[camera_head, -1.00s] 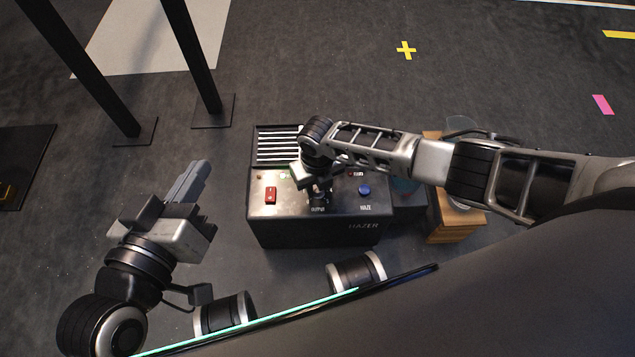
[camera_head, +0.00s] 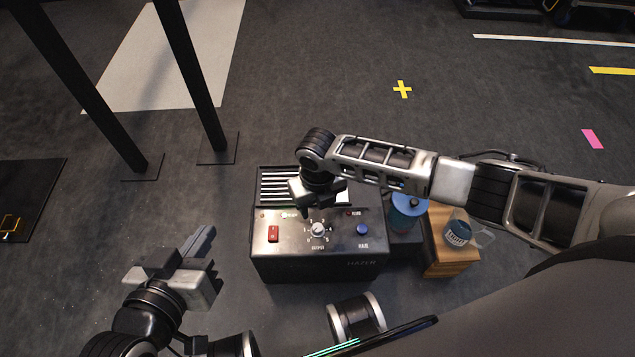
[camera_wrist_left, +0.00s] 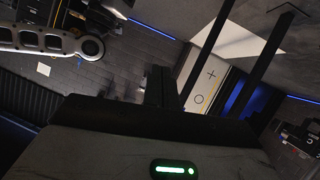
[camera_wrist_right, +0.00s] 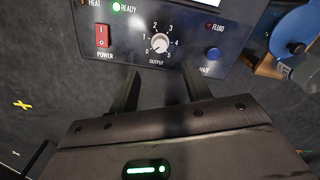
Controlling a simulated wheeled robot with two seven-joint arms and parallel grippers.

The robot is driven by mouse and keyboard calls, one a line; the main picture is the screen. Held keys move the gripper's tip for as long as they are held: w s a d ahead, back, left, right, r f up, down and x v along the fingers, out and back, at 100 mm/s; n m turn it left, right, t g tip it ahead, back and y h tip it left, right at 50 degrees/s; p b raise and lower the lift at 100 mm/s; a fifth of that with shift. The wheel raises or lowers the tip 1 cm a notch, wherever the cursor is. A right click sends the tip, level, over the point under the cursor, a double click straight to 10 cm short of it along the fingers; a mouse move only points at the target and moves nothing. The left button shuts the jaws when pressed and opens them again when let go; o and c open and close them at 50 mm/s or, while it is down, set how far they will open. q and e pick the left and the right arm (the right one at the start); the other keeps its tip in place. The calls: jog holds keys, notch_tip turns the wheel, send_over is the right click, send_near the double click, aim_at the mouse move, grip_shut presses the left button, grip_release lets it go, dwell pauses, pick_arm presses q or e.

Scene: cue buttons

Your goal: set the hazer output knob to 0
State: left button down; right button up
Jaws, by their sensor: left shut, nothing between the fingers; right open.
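The hazer (camera_head: 317,266) is a black box with a control panel on top. Its output knob (camera_head: 318,230) is pale and round, ringed by numbers; it also shows in the right wrist view (camera_wrist_right: 160,43). I cannot clearly tell which number its pointer faces. My right gripper (camera_head: 320,206) is open and empty, over the panel just behind the knob in the head view. In the right wrist view its fingers (camera_wrist_right: 161,76) are spread below the knob, apart from it. My left gripper (camera_head: 202,240) is shut and empty, left of the hazer.
A red power switch (camera_head: 273,233) and a blue haze button (camera_head: 362,230) flank the knob. Black posts (camera_head: 190,65) rise at the left.

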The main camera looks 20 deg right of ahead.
pick_arm(q)
jog(key=shift+s+a+f+g+y+p, duration=0.1)
jog(key=shift+a+f+g+y+p, duration=0.2)
jog(key=shift+f+g+p, duration=0.4)
pick_arm(e)
notch_tip(320, 180, up, 5)
jog(key=shift+r, duration=0.2)
pick_arm(q)
jog(key=shift+f, duration=0.1)
